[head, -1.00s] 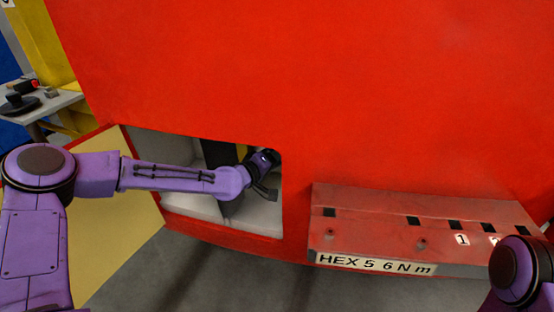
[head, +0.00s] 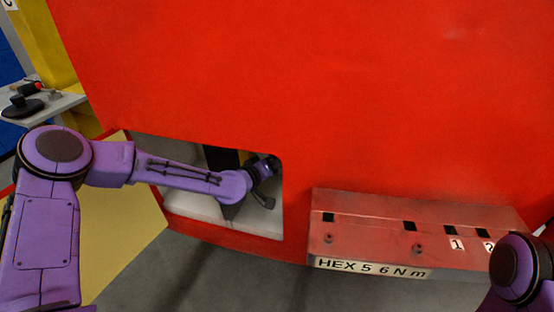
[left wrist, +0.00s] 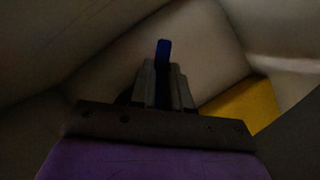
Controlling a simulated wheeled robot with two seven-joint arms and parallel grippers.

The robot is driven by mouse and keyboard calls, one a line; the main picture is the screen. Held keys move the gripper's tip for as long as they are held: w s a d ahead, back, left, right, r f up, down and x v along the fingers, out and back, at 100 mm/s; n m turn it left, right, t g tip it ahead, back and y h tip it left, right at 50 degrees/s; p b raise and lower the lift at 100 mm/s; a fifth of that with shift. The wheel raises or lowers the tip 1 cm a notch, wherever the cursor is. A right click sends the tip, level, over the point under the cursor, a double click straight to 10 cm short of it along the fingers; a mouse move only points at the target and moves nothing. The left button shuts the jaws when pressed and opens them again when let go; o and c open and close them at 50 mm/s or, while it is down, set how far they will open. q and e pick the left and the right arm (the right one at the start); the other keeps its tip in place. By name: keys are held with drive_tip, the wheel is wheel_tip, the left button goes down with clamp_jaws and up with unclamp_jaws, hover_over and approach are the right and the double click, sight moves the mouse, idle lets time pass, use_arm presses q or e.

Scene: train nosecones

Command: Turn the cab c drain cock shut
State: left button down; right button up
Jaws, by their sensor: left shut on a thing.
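My left arm reaches into an open, pale-lined compartment (head: 175,205) in the red nosecone (head: 330,90). The wrist end of the left gripper (head: 268,168) is at the right side of the opening; its fingertips cannot be made out in the head view. In the dark left wrist view the left gripper (left wrist: 164,72) is shut on a narrow blue handle (left wrist: 163,48), which stands up between the fingers. It looks like the drain cock's lever; the cock's body is hidden and its turn position cannot be told. My right gripper is out of view.
The compartment's yellow-faced door (head: 125,225) hangs open at left. A red ledge labelled HEX 5 6 N m (head: 370,268) juts out at right. A yellow part (left wrist: 240,105) lies beside the gripper. A small table (head: 60,102) with tools stands at far left.

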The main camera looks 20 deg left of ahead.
use_arm(q)
drive_tip(key=shift+a+f+m+g+y+p, duration=0.15)
drive_tip(key=shift+a+f+m+y+p, duration=0.15)
drive_tip(key=shift+a+m+y+p, duration=0.6)
drive_tip(key=shift+a+f+m+g+y+p, duration=0.1)
drive_tip(key=shift+a+f+m+y+p, duration=0.3)
drive_tip(key=shift+m, duration=0.85)
drive_tip(key=shift+a+f+m+g+y+p, duration=0.2)
drive_tip(key=shift+a+m+y+p, duration=0.5)
drive_tip(key=shift+m+y, duration=0.3)
drive_tip(key=c, duration=1.1)
unclamp_jaws()
drive_tip(key=shift+a, duration=0.1)
drive_tip(key=b+v, duration=0.1)
drive_tip(key=v, duration=0.9)
drive_tip(key=shift+s+a, duration=0.1)
drive_tip(key=shift+s, duration=0.15)
